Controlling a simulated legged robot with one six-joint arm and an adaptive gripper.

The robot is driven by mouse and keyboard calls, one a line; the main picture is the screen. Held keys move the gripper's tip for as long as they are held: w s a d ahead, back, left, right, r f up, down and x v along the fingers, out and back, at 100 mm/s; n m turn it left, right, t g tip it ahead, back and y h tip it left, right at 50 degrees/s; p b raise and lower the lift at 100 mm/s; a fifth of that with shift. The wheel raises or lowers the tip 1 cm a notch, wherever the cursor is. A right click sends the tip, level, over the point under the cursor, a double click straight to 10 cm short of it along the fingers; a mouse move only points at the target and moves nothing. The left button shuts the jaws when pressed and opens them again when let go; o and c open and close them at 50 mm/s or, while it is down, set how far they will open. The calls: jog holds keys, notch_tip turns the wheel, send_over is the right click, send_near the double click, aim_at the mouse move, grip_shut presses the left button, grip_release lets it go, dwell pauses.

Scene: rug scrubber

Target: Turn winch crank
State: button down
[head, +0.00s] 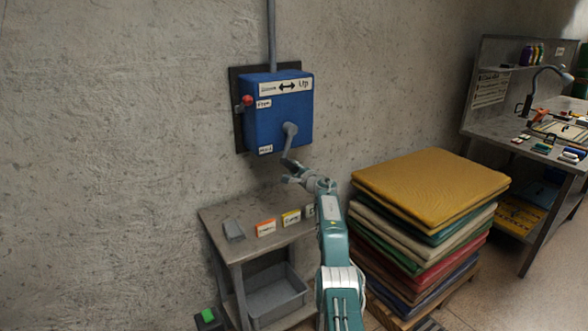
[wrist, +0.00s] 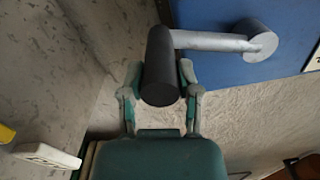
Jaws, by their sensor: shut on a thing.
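A blue winch box (head: 277,108) hangs on the grey wall, with a label showing a double arrow and the word "Up". Its grey winch crank (head: 289,138) comes out of the front face and hangs downward. In the wrist view the crank arm (wrist: 210,41) runs from a round grey hub to a dark cylindrical handle (wrist: 160,70). My gripper (head: 297,178) is at the crank's lower end, below the box. In the wrist view my gripper (wrist: 160,88) has a finger on each side of the handle and is shut on it.
A small metal table (head: 257,238) with coloured label cards stands below the box. A stack of folded mats (head: 432,187) is close to the right of my arm. A workbench (head: 505,140) stands farther right. The wall left of the box is clear.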

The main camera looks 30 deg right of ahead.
jog(key=shift+f, duration=0.55)
jog(key=shift+c, duration=1.7)
grip_release()
jog(key=shift+d+r, duration=0.1)
jog(key=shift+r, duration=0.25)
